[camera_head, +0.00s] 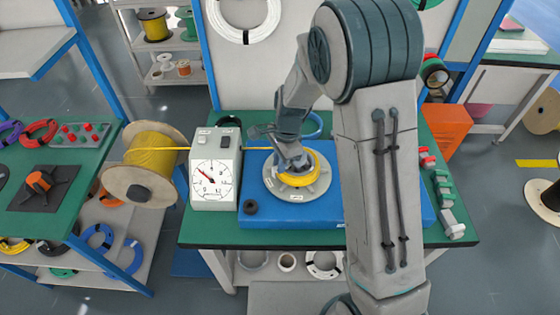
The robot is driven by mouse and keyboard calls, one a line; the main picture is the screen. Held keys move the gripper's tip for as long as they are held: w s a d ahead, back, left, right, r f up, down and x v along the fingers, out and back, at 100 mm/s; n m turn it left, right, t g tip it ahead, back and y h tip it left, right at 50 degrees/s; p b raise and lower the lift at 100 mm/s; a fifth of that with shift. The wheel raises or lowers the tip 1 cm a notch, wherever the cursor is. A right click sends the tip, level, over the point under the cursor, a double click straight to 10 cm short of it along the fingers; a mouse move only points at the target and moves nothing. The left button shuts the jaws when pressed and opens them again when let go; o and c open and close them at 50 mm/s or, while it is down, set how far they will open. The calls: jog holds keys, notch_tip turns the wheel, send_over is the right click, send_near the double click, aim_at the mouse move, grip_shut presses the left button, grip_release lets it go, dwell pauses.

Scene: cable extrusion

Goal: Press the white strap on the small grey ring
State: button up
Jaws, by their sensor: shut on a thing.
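My gripper (297,165) points down over the round grey plate (294,192) on the blue base. It is shut at the coil of yellow cable (318,163) on that plate; my arm hides what is between the fingers. I cannot make out a white strap.
A white box with a dial (212,170) stands left of the blue base (270,215). Yellow cable runs from a large spool (147,165) past the box to the coil. Small red and green parts (441,183) lie at the right edge of the green table (205,235).

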jog(key=shift+f, duration=0.1)
jog(key=o, duration=0.9)
jog(key=shift+c, duration=0.2)
notch_tip(320, 180, up, 8)
jog(key=p, duration=0.6)
dwell(0.3)
